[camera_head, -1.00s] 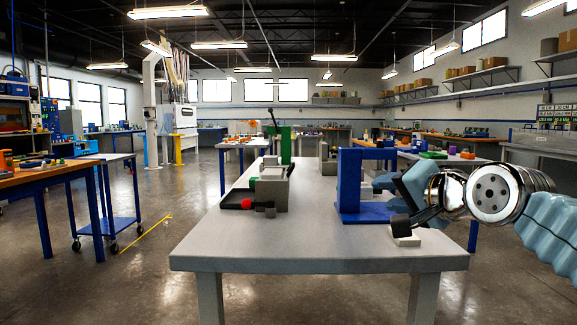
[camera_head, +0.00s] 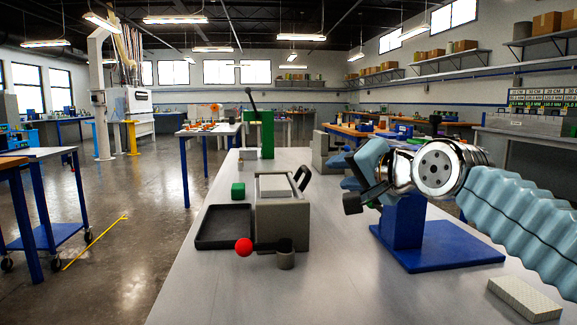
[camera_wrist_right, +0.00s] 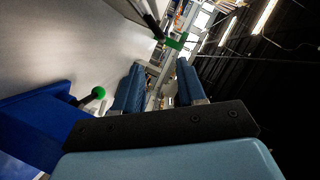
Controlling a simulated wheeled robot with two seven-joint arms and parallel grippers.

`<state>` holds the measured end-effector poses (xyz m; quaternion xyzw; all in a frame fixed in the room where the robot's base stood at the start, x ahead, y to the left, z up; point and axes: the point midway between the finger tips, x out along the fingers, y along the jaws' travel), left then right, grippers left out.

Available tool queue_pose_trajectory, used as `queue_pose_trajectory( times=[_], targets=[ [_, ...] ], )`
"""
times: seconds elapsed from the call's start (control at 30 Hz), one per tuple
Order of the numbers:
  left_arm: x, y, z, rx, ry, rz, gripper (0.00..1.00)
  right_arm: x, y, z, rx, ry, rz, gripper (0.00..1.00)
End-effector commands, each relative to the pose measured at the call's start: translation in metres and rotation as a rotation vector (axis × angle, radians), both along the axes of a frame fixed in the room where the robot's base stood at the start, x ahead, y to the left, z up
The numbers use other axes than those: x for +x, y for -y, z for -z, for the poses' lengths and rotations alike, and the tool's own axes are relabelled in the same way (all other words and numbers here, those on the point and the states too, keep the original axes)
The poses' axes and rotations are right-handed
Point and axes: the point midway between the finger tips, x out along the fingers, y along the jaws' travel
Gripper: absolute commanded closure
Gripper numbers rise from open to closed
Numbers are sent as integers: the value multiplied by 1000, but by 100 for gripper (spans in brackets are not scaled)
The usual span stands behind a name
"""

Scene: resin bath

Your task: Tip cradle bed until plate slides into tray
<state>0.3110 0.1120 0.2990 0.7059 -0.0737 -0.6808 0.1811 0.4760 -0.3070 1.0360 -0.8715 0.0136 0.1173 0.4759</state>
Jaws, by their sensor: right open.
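The cradle (camera_head: 282,222) is a grey block on the table, left of my right gripper. A pale flat plate (camera_head: 274,186) lies on its top bed. My right gripper (camera_head: 358,172) is open, apart from the cradle and in front of the blue stand. Its two blue fingers are apart with nothing between them in the right wrist view (camera_wrist_right: 160,88). My left gripper is out of view.
A blue stand (camera_head: 440,245) is on the right, partly behind my right arm. A pale block (camera_head: 524,298) lies at the front right. The front middle of the table (camera_head: 350,285) is clear.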

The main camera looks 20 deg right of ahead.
Motion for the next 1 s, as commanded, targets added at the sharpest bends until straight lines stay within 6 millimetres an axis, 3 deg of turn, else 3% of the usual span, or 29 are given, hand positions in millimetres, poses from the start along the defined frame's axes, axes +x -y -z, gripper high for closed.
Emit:
queue_pose_trajectory(
  times=[0.13, 0.27, 0.7, 1.0],
  targets=[
    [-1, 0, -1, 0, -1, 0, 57, 5, 0, 1, 0, -1, 0, 60],
    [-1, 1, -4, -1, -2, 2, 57, 22, -2, 5, -1, -3, -1, 60],
    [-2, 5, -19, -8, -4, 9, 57, 114, -10, 25, 0, -3, -1, 60],
    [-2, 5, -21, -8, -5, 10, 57, 134, -12, 30, 0, 1, 1, 60]
  ],
)
